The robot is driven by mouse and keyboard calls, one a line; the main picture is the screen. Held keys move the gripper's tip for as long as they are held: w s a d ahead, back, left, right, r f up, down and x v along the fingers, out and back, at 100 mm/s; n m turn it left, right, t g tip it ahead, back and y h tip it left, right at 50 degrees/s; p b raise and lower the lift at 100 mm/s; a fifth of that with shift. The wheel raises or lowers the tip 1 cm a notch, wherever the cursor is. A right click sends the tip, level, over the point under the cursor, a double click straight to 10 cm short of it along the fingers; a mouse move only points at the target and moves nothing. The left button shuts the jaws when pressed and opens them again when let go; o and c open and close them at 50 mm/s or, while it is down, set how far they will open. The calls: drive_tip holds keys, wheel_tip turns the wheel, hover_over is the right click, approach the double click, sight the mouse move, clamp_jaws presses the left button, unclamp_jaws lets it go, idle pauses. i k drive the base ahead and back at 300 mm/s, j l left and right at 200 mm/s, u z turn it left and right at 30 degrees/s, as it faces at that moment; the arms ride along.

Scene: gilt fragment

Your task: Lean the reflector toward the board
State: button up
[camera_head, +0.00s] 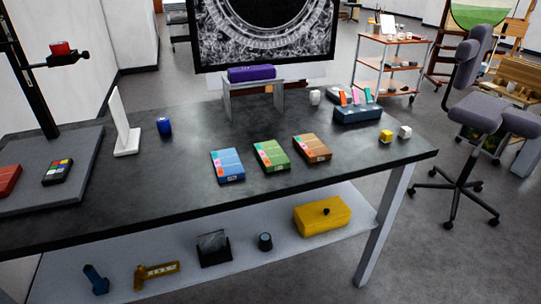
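The reflector appears to be the white flat panel (119,113) on a small white foot, standing on the dark table in the head view. It looks close to upright; I cannot tell any slight tilt. The board appears to be the grey baseboard (75,196) to its left, under a black column (35,95) with a small red-topped device (62,48) on its arm. A colour-patch card (57,172) and a red block (9,180) lie on the baseboard. The panel's foot stands just off the board's right edge. My gripper is not in view.
A blue jar (164,126) stands right of the panel. Blue, green (271,155) and brown boxes lie mid-table. A purple object (251,73) rests on a grey stand (226,101) behind. The lower shelf (190,283) holds a yellow box (323,216). The table between jar and baseboard is mostly clear.

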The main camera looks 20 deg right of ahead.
sight(115, 104)
drive_tip(key=i+l+u, duration=0.15)
drive_tip(key=u, duration=0.25)
drive_tip(key=i+l+u, duration=0.1)
drive_tip(key=l+u, duration=0.25)
drive_tip(key=i+l+u, duration=0.1)
drive_tip(key=l+u, duration=0.3)
drive_tip(key=j, duration=0.1)
